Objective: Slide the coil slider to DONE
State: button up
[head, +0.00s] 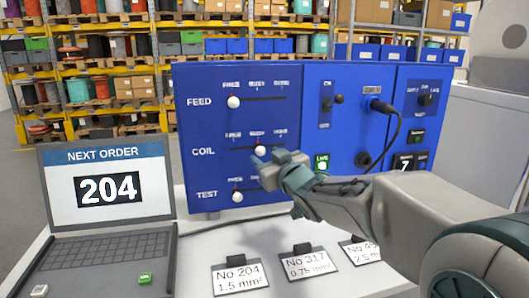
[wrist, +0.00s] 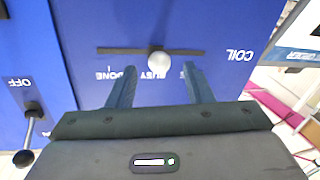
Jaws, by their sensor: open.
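The COIL slider is a white ball knob (head: 260,150) on a dark horizontal slot in the blue panel (head: 214,175). In the head view the knob is near the middle of its slot, under the middle label. The wrist view is upside down; there the knob (wrist: 158,61) is near BUSY, and the DONE label (wrist: 125,73) is to its left. My gripper (head: 270,162) is just below and in front of the knob. In the wrist view my gripper (wrist: 158,84) is open, its fingers on either side of the knob's line, the knob just beyond the tips.
The FEED knob (head: 233,102) is above and the TEST knob (head: 237,197) below, both at the left of their slots. A plugged cable (head: 393,125) hangs right of my gripper. A laptop (head: 108,200) showing 204 stands left. Paper tags (head: 240,279) lie in front.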

aim_at(260, 150)
jog(key=shift+x, duration=1.15)
jog(key=shift+c, duration=0.3)
